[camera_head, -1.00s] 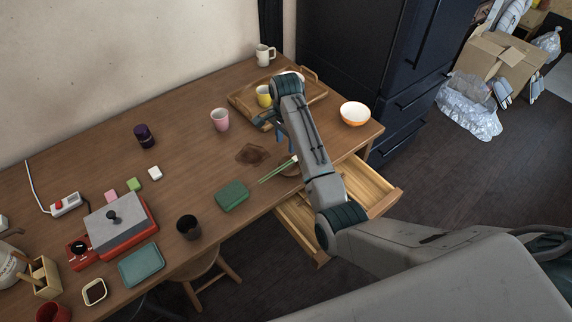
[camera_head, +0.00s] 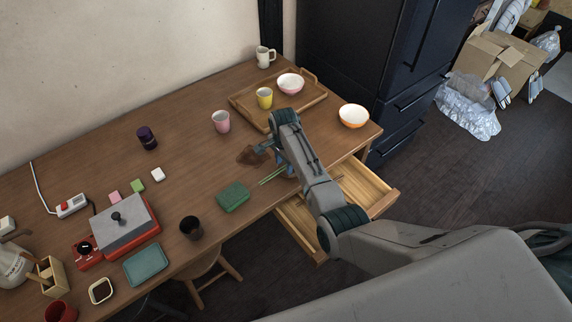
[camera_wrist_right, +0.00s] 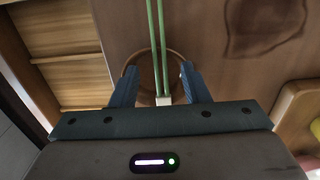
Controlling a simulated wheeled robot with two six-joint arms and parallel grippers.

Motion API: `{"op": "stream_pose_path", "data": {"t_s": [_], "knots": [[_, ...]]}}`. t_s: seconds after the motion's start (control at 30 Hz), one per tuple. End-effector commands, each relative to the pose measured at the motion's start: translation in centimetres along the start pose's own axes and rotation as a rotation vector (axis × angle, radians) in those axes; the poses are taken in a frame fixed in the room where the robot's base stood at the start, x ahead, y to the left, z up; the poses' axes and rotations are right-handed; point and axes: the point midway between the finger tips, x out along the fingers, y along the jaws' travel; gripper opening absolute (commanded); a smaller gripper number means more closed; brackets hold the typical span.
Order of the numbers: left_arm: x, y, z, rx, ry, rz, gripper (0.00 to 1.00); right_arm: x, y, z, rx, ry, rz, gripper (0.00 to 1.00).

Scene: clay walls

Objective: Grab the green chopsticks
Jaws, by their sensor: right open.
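The green chopsticks (camera_head: 271,177) lie near the front edge of the wooden table, partly hidden by my right arm. My left gripper is not in view.
An open wooden drawer (camera_head: 374,192) sticks out below the table near my right arm. A green box (camera_head: 233,196) lies left of the chopsticks, with a dark stain (camera_head: 248,155) behind. A tray (camera_head: 311,104) with a yellow cup (camera_head: 264,98) and a bowl (camera_head: 291,83) stands farther back.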

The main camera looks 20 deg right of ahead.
Motion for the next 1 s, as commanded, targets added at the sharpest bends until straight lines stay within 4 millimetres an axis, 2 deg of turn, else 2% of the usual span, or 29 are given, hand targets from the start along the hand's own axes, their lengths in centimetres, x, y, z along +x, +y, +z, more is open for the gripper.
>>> {"op": "stream_pose_path", "data": {"t_s": [0.23,0.4,0.47,0.87,1.0], "knots": [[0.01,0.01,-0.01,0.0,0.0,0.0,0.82,0.23,-0.02,-0.01,0.0,0.0,-0.001,0.42],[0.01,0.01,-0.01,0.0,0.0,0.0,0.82,0.21,-0.02,-0.01,0.0,0.0,-0.001,0.08],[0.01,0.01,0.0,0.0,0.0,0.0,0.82,0.21,-0.02,0.0,0.0,0.0,-0.001,0.0],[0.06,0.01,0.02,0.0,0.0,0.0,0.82,0.11,-0.03,0.0,0.0,0.0,-0.001,0.0],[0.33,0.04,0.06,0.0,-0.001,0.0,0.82,-0.48,-0.1,-0.01,0.0,0.001,-0.004,0.0]]}}
